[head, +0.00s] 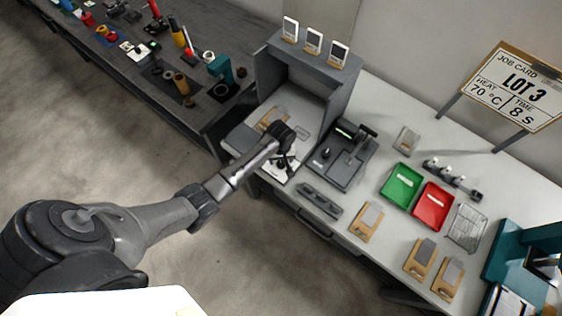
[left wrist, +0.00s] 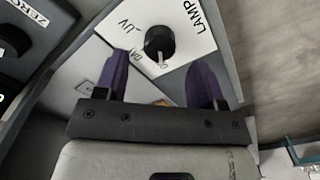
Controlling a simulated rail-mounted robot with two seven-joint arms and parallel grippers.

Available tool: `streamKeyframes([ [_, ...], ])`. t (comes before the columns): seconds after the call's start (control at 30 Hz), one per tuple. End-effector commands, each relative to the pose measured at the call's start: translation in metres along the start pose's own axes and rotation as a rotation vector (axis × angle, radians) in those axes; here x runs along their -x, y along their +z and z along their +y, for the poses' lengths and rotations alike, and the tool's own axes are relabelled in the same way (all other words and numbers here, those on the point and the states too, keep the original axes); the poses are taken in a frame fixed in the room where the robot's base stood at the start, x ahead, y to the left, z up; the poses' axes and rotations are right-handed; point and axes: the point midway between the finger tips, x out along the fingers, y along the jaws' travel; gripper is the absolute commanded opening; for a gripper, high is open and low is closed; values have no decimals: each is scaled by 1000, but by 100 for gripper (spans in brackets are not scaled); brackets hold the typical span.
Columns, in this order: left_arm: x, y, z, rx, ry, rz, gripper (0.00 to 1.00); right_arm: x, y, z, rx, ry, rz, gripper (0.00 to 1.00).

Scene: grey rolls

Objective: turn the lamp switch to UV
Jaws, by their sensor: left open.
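The lamp switch is a black round knob (left wrist: 160,42) on a white plate (left wrist: 197,42) lettered LAMP and UV in the left wrist view. A pale mark on the knob points down the picture, towards a partly readable label, away from UV. My left gripper (left wrist: 160,82) is open, its two purple-padded fingers apart and nothing between them. The knob shows beyond the gap between the fingertips; I cannot tell the exact distance. In the head view my left gripper (head: 284,161) is over the white switch plate (head: 279,175) at the bench's front edge and partly hides it.
A grey open booth (head: 345,78) stands behind the switch. A dark grey device (head: 342,158) is right of it. Green (head: 401,187) and red (head: 433,206) trays lie further right. A job card (head: 510,90) stands at the back. A dark bench with tools is at left.

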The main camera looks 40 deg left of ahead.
Motion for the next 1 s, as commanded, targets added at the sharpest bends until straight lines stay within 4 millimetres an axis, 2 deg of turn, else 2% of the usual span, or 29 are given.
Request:
streamKeyframes([
  [0.1,-16,0,0,-1,0,-1,63,-4,2,0,-1,-1,-1,68],
  [0.3,-29,0,0,-1,1,1,63,-6,2,-2,-5,-4,-1,68],
  [0.7,-33,0,0,-1,0,1,63,-6,2,-3,-10,-8,-1,68],
  [1.0,-32,0,0,-1,1,1,35,-6,2,-3,-8,-6,-1,68],
])
